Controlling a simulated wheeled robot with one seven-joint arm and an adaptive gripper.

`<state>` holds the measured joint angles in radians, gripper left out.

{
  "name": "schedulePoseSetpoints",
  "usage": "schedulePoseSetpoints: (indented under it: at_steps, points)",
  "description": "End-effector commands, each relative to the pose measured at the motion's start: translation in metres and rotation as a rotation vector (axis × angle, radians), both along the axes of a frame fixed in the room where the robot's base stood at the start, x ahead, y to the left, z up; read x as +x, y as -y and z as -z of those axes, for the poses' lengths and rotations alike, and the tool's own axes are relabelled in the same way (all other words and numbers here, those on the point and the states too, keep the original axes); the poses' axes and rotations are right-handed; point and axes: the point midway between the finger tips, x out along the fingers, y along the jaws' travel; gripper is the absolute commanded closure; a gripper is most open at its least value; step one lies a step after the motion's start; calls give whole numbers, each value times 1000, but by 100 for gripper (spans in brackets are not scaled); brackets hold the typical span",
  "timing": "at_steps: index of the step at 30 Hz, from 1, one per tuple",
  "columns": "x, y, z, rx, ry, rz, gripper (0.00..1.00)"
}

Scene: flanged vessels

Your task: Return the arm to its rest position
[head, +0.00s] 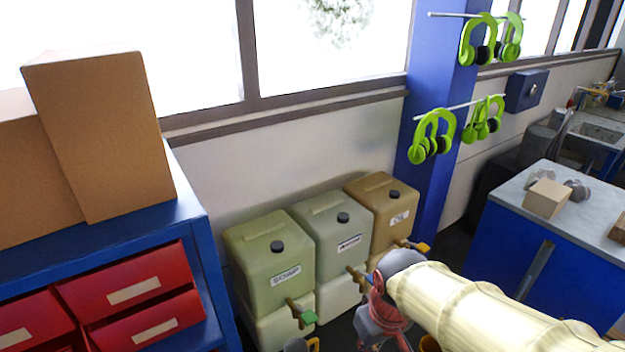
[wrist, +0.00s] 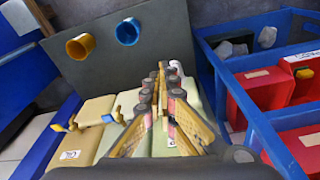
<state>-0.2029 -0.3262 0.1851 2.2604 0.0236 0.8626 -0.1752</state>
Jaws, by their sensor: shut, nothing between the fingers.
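My arm (head: 470,300) reaches in from the lower right of the head view, in front of the containers. In the wrist view my gripper (wrist: 163,72) has its fingers together, with nothing between them. Three labelled containers stand in a row by the wall: a green one marked soap (head: 275,262), a grey-green one (head: 335,232) and a tan one marked oil (head: 383,213). Their taps show in the wrist view, left of and behind the fingers.
A blue rack (head: 190,215) with red bins (head: 125,285) and cardboard boxes (head: 105,130) stands at left. A blue bench (head: 535,250) stands at right. Green headphones (head: 432,135) hang from the blue pillar (head: 428,75). The wrist view shows yellow (wrist: 80,46) and blue (wrist: 128,31) round openings on a grey panel.

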Motion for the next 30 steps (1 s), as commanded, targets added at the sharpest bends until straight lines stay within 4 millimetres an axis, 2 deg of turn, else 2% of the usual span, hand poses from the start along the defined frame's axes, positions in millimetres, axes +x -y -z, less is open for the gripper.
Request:
schedulePoseSetpoints:
  at_steps: [1, 6, 10, 15, 17, 30]
  points:
    - [-14, 11, -12, 12, 28, 78, 100]
    - [-55, 43, -41, 44, 124, 259, 100]
    - [-73, 59, -62, 56, 216, 301, 100]
    - [-80, 71, -87, 68, 309, 342, 100]
    - [-81, 74, -91, 70, 324, 350, 100]
    - [-81, 76, -92, 68, 326, 360, 100]
